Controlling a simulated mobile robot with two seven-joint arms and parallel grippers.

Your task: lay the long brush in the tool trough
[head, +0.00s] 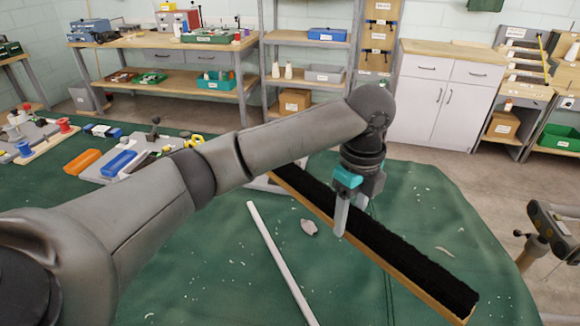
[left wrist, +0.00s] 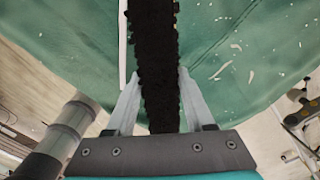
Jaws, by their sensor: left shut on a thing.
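The long brush (head: 420,262) has a dense black bristle strip along a light wooden back. It slants across the green-covered table from the middle towards the front right in the head view. My left gripper (head: 353,215) is over its middle, fingers pointing down. In the left wrist view the black bristles (left wrist: 155,60) run between the two fingertips (left wrist: 158,85), and the gripper is shut on the brush. I cannot tell whether the brush touches the table. I cannot pick out the tool trough with certainty. My right gripper is not in view.
A thin white rod (head: 280,262) and a pale scrap (head: 309,228) lie on the green cloth (head: 225,290) near the brush. An orange block (head: 82,162) and a blue block (head: 118,163) lie at the left. A post-like stand (head: 548,225) is beyond the right edge.

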